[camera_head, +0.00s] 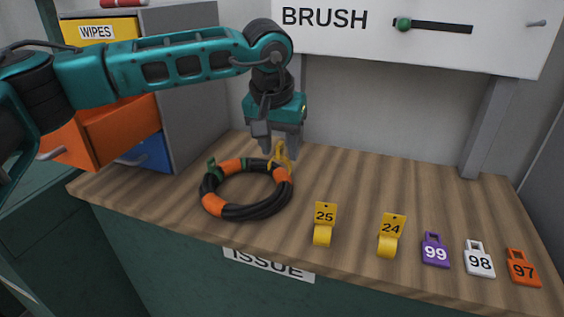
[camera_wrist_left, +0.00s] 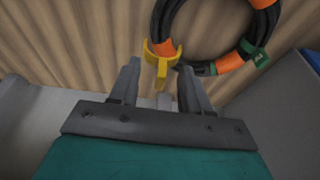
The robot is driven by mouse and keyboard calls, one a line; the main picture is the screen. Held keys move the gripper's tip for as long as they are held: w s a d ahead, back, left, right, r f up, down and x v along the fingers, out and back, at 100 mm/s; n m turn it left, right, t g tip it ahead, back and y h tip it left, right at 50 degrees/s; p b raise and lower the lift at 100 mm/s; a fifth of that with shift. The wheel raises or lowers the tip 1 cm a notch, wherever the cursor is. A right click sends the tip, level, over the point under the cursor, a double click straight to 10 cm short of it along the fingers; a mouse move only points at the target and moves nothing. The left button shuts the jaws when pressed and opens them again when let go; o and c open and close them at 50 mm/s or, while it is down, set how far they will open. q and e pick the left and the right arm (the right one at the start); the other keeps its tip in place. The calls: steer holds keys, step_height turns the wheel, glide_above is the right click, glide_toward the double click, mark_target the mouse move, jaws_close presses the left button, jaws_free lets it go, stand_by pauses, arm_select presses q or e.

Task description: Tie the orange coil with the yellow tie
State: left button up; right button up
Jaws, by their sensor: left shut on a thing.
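The orange coil (camera_head: 228,211) is a ring of black hose with orange bands, lying flat on the wooden bench. A green tie (camera_head: 213,168) is on its far left part; it also shows in the wrist view (camera_wrist_left: 258,55). The yellow tie (camera_head: 281,158) is at the coil's far right edge. My left gripper (camera_head: 278,146) points down above that edge, shut on the yellow tie. In the wrist view, the yellow tie (camera_wrist_left: 160,62) has an open, forked shape against the coil (camera_wrist_left: 185,67); I cannot tell whether it encircles the hose. My right gripper is not in view.
Yellow pieces marked 25 (camera_head: 323,224) and 24 (camera_head: 391,236) stand on the bench right of the coil. A drawer cabinet (camera_head: 185,85) stands left; the bench's back right is clear.

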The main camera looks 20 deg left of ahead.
mark_target(281, 157)
arm_select(q)
steer(key=shift+w+d+r, duration=0.1)
steer(key=shift+w, duration=0.05)
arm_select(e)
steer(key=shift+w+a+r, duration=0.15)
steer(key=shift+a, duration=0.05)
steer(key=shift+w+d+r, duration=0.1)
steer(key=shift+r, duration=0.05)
arm_select(q)
steer(key=shift+f, duration=0.2)
steer(key=shift+f+b, duration=0.45)
steer(key=shift+f, duration=0.25)
steer(key=shift+f+b, duration=0.3)
steer(key=shift+f, duration=0.7)
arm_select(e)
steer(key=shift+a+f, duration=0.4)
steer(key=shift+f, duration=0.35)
arm_select(q)
steer(key=shift+f, duration=0.15)
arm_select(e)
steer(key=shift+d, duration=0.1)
